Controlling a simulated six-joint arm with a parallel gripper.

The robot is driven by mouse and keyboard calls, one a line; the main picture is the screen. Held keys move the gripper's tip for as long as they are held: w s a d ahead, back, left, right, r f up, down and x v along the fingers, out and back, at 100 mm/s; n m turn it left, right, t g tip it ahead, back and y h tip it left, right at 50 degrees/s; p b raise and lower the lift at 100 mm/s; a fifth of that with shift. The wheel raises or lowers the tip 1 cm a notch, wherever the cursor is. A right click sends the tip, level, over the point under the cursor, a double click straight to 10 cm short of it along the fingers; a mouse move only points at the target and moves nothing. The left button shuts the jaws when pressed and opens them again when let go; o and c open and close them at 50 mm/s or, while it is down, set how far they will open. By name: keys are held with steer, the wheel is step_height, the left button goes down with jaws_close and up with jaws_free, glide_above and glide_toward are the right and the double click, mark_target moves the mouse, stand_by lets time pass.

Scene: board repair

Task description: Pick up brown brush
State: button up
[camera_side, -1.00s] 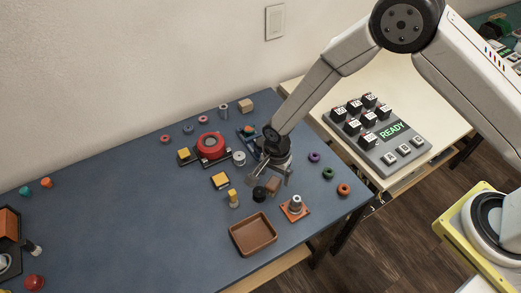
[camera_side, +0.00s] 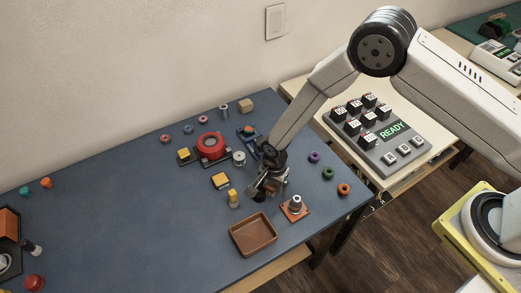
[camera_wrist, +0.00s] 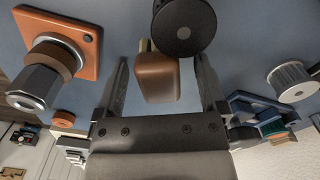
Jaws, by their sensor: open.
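The brown brush (camera_wrist: 157,80) shows in the wrist view as a rounded brown block with a paler tan part at its far end. It lies between the two fingers of my gripper (camera_wrist: 161,62), which are open, with a gap on each side of it. In the side view my gripper (camera_side: 266,187) is low over the blue table, and it largely hides the brush there.
A black round knob (camera_wrist: 183,28) is right beside the brush. An orange plate with a metal fitting (camera_side: 295,208) stands to the right. A brown tray (camera_side: 253,235) is in front. A yellow-topped piece (camera_side: 234,198) stands to the left.

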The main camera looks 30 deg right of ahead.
jaws_close()
steer(key=shift+r, duration=0.15)
stand_by(0.4)
steer(key=shift+r, duration=0.8)
steer(key=s+d+r, duration=0.5)
steer(key=s+r, duration=0.6)
steer(key=s, duration=0.2)
steer(key=shift+r, duration=0.1)
steer(key=c, duration=0.9)
jaws_free()
steer(key=c, duration=0.3)
